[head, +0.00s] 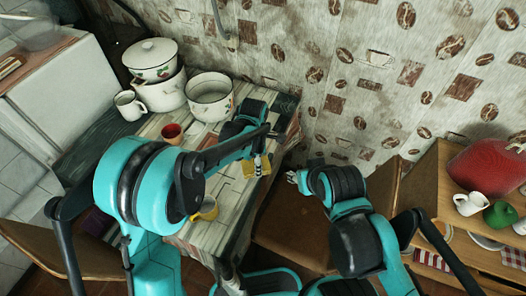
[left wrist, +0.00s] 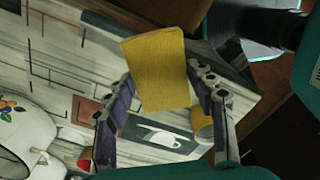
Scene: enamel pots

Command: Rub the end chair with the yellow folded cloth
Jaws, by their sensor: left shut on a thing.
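The yellow folded cloth (left wrist: 158,72) is between the fingers of my left gripper (left wrist: 165,100) in the left wrist view. The gripper is shut on it. In the head view the cloth (head: 249,169) shows at my left gripper (head: 258,163), over the right part of the table. A brown chair (head: 292,222) stands at the table's right end, partly hidden by my right arm. My right gripper (head: 294,178) is above this chair, small in view, and its fingers are hard to make out.
The table (head: 215,232) bears white enamel pots (head: 210,97), a white mug (head: 129,105), a red cup (head: 172,133) and a yellow mug (head: 207,209). Another chair (head: 35,240) is at the left. A wooden shelf (head: 450,215) with dishes stands at the right. The patterned wall closes the back.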

